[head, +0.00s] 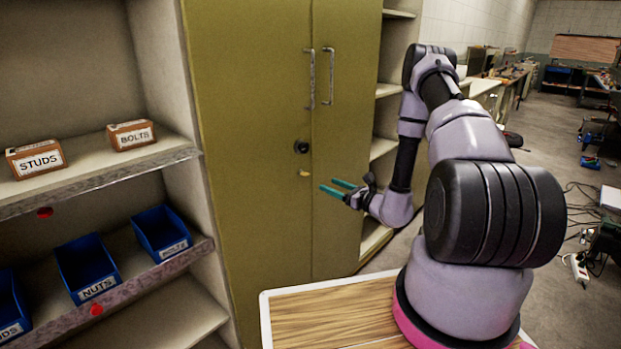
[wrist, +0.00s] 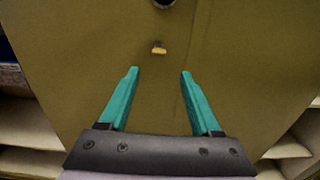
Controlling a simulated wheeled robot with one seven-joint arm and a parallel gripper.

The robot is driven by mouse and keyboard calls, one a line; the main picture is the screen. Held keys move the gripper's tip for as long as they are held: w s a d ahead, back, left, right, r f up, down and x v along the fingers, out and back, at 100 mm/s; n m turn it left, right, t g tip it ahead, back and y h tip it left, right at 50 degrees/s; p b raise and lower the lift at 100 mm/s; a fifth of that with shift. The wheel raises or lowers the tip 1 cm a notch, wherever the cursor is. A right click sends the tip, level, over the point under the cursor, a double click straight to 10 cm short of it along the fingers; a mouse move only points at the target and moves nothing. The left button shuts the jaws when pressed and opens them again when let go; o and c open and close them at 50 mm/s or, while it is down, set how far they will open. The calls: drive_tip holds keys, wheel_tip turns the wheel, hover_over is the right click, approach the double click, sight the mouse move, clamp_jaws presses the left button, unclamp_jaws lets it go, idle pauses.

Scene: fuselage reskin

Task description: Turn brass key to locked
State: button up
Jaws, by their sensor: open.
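The brass key (head: 305,173) sits on the left door of the olive cabinet (head: 245,120), just below a dark round lock (head: 301,146). In the wrist view the brass key (wrist: 159,48) shows as a small tab ahead of the fingertips, centred between them, with the dark lock (wrist: 163,3) cut off at the top edge. My gripper (head: 332,186) has two teal fingers and is open and empty, to the right of the key and apart from it. In the wrist view my gripper (wrist: 160,72) shows a wide gap with nothing between the fingers.
Two upright metal handles (head: 311,80) are above the lock, by the door seam. A shelf (head: 110,180) with boxes and blue bins (head: 87,266) stands on the left. Cables (head: 590,240) lie on the floor at the right.

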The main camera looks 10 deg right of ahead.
sight(304, 174)
drive_tip(key=x, duration=1)
clamp_jaws()
